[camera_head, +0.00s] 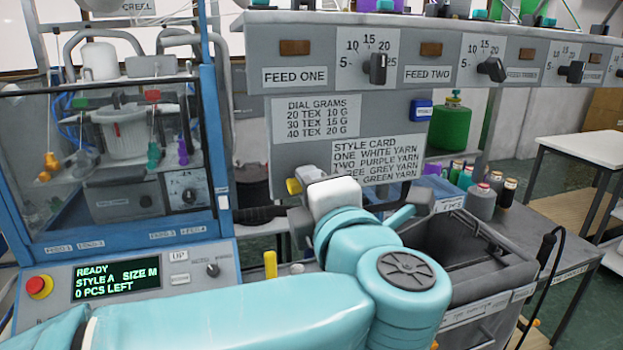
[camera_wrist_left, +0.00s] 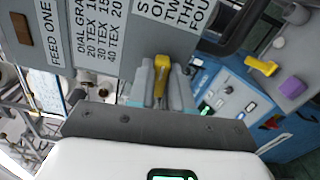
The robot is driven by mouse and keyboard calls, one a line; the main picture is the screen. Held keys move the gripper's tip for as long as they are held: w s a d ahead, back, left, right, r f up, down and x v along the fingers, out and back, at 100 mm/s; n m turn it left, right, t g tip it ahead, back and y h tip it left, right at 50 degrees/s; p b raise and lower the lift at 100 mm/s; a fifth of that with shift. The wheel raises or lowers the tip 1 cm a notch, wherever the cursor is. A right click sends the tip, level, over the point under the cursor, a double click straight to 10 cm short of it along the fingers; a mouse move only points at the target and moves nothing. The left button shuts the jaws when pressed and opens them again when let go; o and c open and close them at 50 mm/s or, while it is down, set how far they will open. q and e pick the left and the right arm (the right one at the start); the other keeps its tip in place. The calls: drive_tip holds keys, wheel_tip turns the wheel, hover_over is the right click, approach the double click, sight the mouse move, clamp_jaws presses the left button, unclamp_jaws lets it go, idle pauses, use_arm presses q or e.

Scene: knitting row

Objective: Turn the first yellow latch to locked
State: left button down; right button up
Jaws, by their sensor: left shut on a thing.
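A yellow latch (camera_wrist_left: 161,70) stands between the two pale fingers of my left gripper (camera_wrist_left: 160,88) in the left wrist view. The gripper is shut on it, just below the grey panel with the printed cards. A second yellow latch (camera_head: 270,263) stands upright by the blue console, apart from my gripper. It also shows in the left wrist view (camera_wrist_left: 262,65). I cannot read a locked mark on either. My right gripper is not in view.
The grey feed panel (camera_head: 262,115) with dials is close above my left wrist. The blue-framed machine (camera_head: 222,140) stands left, its console display (camera_head: 117,277) reading READY. A grey bin (camera_head: 480,285) is right of my arm. A purple block (camera_wrist_left: 292,88) lies near the second latch.

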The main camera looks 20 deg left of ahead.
use_arm(q)
drive_tip(key=shift+r+m, duration=0.1)
drive_tip(key=shift+m, duration=0.5)
drive_tip(key=c, duration=1.1)
unclamp_jaws()
drive_tip(key=shift+w, duration=0.1)
